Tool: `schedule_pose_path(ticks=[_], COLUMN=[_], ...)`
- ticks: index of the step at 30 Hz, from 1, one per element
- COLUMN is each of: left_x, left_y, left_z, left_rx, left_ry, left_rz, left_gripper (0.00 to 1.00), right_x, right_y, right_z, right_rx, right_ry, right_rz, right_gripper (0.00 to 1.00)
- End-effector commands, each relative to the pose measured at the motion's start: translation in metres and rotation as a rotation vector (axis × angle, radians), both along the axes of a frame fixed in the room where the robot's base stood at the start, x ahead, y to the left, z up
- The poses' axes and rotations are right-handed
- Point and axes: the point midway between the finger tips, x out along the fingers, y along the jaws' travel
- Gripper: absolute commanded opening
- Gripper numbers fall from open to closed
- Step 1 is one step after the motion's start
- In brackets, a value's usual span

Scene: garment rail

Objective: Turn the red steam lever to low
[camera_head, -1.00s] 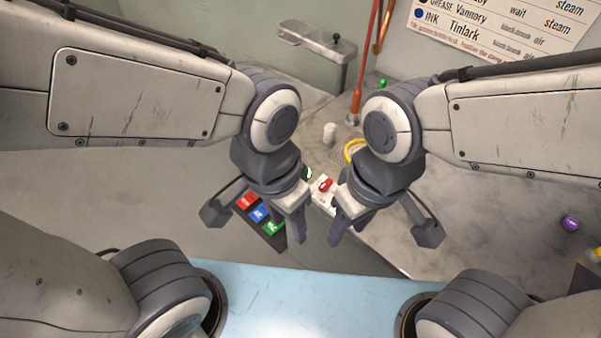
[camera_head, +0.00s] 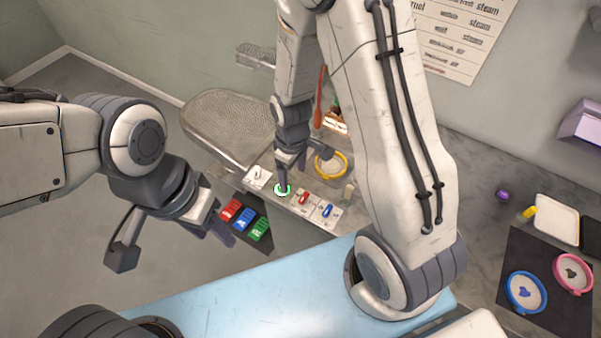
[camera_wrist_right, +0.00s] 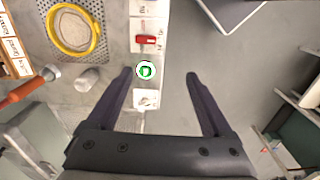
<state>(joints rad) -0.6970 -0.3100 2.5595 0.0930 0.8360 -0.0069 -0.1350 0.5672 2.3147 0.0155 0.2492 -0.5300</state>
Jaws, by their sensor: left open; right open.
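The red lever (camera_head: 304,198) stands on a white plate in the row of controls along the counter's front edge. It also shows in the right wrist view (camera_wrist_right: 146,40), lying crosswise beyond my fingertips. My right gripper (camera_head: 287,178) is over the row near the round green button (camera_head: 282,189), left of the red lever. In the right wrist view my right gripper (camera_wrist_right: 158,78) is open and empty, with the green button (camera_wrist_right: 147,70) between and just beyond the fingertips. My left gripper (camera_head: 218,222) is open, low at the left. The lever's markings are too small to read.
A blue lever (camera_head: 327,210) stands right of the red one; a white switch (camera_head: 257,175) is at the left end. A yellow-rimmed ring (camera_head: 328,165) lies behind. Red, blue and green blocks (camera_head: 243,219) sit on a dark panel near my left gripper.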

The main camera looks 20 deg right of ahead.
Motion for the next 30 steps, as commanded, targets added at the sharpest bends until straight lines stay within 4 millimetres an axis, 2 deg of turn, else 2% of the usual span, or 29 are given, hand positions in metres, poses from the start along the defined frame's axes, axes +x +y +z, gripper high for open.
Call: schedule_pose_path(ticks=[1,6,11,16,19,21,25,30], left_x=[0.0,0.0,0.0,0.0,0.0,0.0,0.0,0.0], left_y=[0.0,0.0,0.0,0.0,0.0,0.0,0.0,0.0], left_z=[0.017,0.027,0.029,0.034,0.029,0.012,-0.003,-0.014], left_rx=[0.0,0.001,0.001,0.001,0.001,0.0,0.001,0.001], left_ry=[0.0,0.001,0.001,0.001,0.001,0.0,0.001,0.001], left_rz=[-0.001,-0.001,-0.001,-0.002,-0.002,-0.001,0.002,0.005], left_gripper=[0.5,0.5,0.5,0.5,0.5,0.5,0.5,0.5], right_x=[0.002,0.007,0.007,0.006,0.006,0.007,0.008,0.008], right_y=[-0.012,-0.031,-0.034,-0.033,-0.033,-0.033,-0.033,-0.033], right_z=[-0.001,-0.02,-0.032,-0.056,-0.081,-0.098,-0.115,-0.127], right_rx=[-0.003,-0.006,-0.005,-0.005,-0.005,-0.005,-0.005,-0.006], right_ry=[0.012,0.011,0.011,0.015,0.015,0.01,0.01,0.009], right_rz=[-0.004,0.009,0.013,0.013,0.012,0.012,0.013,0.012], right_gripper=[0.85,0.85,0.85,0.85,0.85,0.85,0.85,0.85])
